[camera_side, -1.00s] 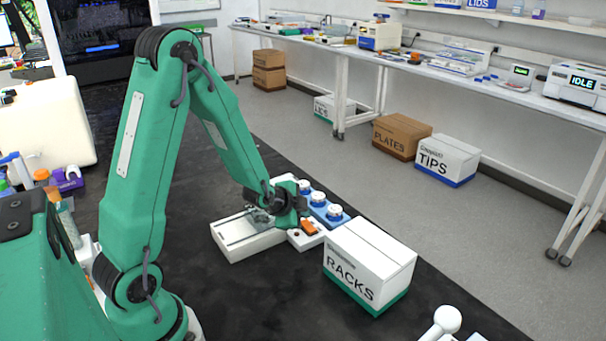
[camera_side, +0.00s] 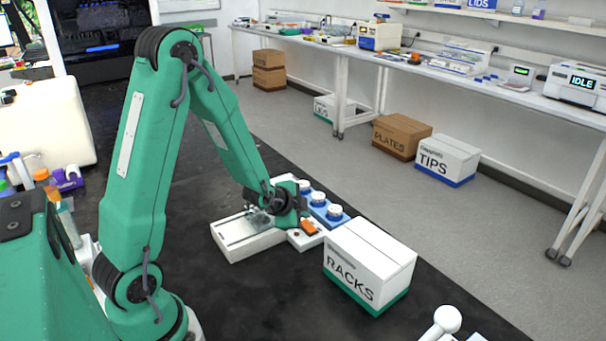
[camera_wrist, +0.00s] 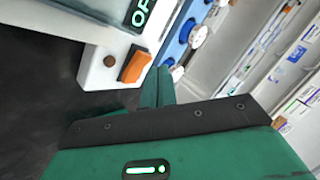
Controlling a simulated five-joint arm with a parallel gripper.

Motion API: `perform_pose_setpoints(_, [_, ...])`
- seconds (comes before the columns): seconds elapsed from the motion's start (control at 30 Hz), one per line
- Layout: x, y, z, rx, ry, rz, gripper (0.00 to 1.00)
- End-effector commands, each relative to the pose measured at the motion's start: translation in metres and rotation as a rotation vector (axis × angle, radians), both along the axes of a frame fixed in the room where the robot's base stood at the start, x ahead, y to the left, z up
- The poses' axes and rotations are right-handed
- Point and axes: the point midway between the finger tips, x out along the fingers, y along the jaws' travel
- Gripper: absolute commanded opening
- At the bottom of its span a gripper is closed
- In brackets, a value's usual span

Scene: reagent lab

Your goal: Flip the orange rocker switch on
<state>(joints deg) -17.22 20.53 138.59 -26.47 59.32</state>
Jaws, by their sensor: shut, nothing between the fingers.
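The orange rocker switch (camera_wrist: 136,66) sits on the corner of a white instrument (camera_wrist: 92,70), beside a brown round button (camera_wrist: 111,60) and a dark display with green letters, partly cut off. In the side view the switch (camera_side: 309,228) shows at the instrument's near right end. My gripper (camera_wrist: 160,80) is shut and empty, its fingertips just beside the switch in the wrist view. In the side view my gripper (camera_side: 297,210) is over the instrument, close above the switch. I cannot tell whether the fingers touch the switch.
A blue rack with white-capped bottles (camera_side: 327,208) stands right behind the instrument. A white RACKS box (camera_side: 375,250) stands close to the right. The black bench top (camera_side: 230,290) is clear in front.

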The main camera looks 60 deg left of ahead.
Motion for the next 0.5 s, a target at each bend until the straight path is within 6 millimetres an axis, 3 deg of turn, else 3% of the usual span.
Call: perform_pose_setpoints(0.5, [0.0005,0.0002,-0.0086,0.0,0.0,0.0,0.0])
